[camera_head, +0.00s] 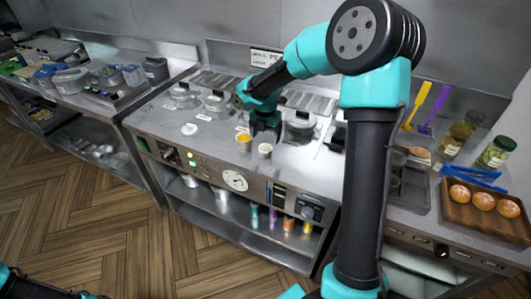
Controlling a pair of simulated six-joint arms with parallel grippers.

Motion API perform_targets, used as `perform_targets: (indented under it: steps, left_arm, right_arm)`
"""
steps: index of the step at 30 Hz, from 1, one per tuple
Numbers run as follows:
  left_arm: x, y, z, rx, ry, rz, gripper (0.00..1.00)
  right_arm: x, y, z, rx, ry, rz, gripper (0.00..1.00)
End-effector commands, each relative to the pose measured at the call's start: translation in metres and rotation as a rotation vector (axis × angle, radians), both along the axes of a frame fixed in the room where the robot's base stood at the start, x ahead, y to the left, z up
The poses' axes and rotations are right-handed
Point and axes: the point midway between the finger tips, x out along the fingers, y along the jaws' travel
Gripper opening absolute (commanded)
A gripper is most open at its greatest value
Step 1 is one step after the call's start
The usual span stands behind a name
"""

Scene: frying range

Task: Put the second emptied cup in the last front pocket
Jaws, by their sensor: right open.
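Two small cups stand near the front edge of the steel range top (215,137). One cup (244,143) shows yellow at its top. The other cup (265,150) is white with a pale inside and stands just right of it. My right gripper (265,131) is open, pointing down just behind and above the white cup. I cannot tell whether it touches the cup. No front pocket can be made out clearly. My left arm shows only as a dark and teal part at the bottom left corner, and its fingers cannot be made out.
Lidded pots (216,101) and trays stand behind the cups. To the right are a wooden board (485,212) with round orange-brown items, blue tongs (470,174), jars (496,152) and upright spatulas (418,104). Coloured containers (288,223) stand on the shelf below.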

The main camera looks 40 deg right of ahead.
Motion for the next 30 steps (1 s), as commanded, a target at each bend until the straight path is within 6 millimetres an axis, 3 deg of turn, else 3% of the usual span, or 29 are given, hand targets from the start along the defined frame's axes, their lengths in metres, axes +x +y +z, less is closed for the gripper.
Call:
perform_targets:
  steps: [4,15,24,30]
  left_arm:
    - [0.000,0.000,0.000,0.000,0.000,0.000,0.43]
    - [0.000,0.000,0.000,0.000,0.000,0.000,0.43]
    - [0.000,0.000,0.000,0.000,0.000,0.000,0.43]
    - [0.000,0.000,0.000,0.000,0.000,0.000,0.43]
  right_arm:
    - [0.000,0.000,-0.010,0.001,0.000,0.000,0.78]
    - [0.000,0.000,-0.013,0.001,0.000,0.000,0.78]
    - [-0.003,0.001,-0.050,0.000,0.004,0.001,0.78]
    - [-0.002,0.001,-0.062,0.001,0.000,0.000,0.78]
